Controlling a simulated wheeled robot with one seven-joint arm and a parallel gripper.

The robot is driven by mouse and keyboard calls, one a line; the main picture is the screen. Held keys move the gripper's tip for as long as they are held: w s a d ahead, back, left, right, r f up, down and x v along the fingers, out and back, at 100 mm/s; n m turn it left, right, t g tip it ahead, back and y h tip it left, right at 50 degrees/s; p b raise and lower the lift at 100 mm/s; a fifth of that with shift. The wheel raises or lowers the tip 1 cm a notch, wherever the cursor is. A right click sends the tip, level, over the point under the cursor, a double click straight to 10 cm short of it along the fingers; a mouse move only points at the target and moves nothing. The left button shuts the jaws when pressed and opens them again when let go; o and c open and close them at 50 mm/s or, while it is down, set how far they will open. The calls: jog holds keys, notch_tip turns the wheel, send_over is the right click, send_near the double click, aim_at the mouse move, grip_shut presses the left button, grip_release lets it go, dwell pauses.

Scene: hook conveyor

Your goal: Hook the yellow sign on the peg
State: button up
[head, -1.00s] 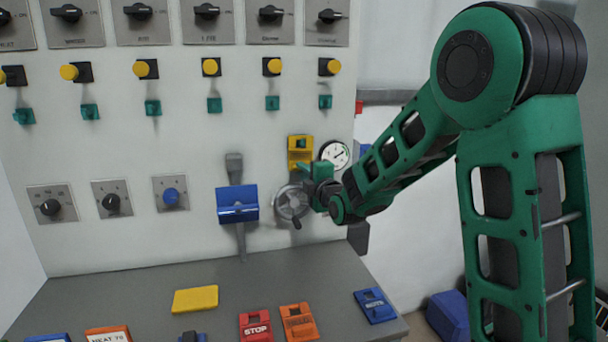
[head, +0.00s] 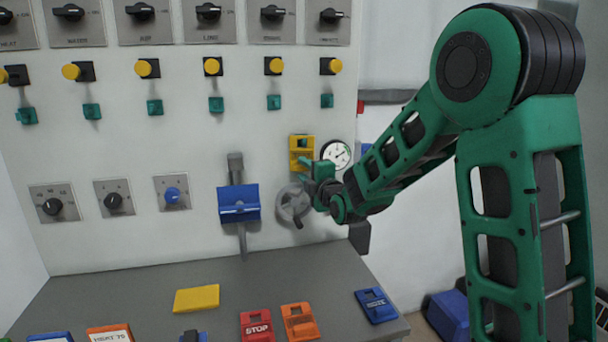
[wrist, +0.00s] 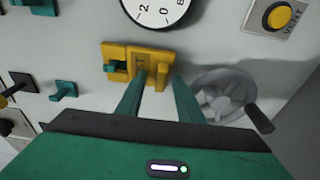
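The yellow sign (head: 301,156) is up against the white panel, left of the round gauge. In the wrist view the sign (wrist: 145,52) has a teal peg (wrist: 116,68) showing through the opening at its left end. The sign looks hung on this peg. My gripper (wrist: 157,78) has its two teal fingers apart, one on each side of the sign's raised yellow tab (wrist: 162,75), with gaps visible beside the tab. In the head view my gripper (head: 307,166) is just below and in front of the sign. Exact fingertip contact is unclear.
A grey handwheel (head: 293,204) sits just below my gripper, and the gauge (head: 336,154) is close to its right. A blue bracket (head: 238,203) is to the left. The grey shelf (head: 250,275) holds a yellow plate (head: 197,299) and red, orange and blue signs.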

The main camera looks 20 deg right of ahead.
jog(key=s+d, duration=0.1)
jog(key=s, duration=0.9)
jog(key=s+d+f+m+g+h, duration=0.2)
jog(key=s+d+f+m+g, duration=0.35)
jog(key=s+d, duration=0.25)
jog(key=s+d+f+m+g+h, duration=0.2)
jog(key=s+d+f+m+g, duration=0.25)
jog(key=s+d+m, duration=0.3)
jog(key=s+d+f+m+g, duration=0.1)
jog(key=s+m+g, duration=0.3)
jog(key=s, duration=0.9)
jog(key=s+d+f+m+g+y, duration=0.1)
jog(key=s+m+g, duration=0.3)
jog(key=s+m, duration=0.5)
jog(key=s+f, duration=0.1)
jog(key=s, duration=0.4)
jog(key=shift+f+y, duration=0.2)
jog(key=shift+y, duration=0.1)
jog(key=shift+w+f, duration=0.25)
jog(key=shift+w, duration=0.35)
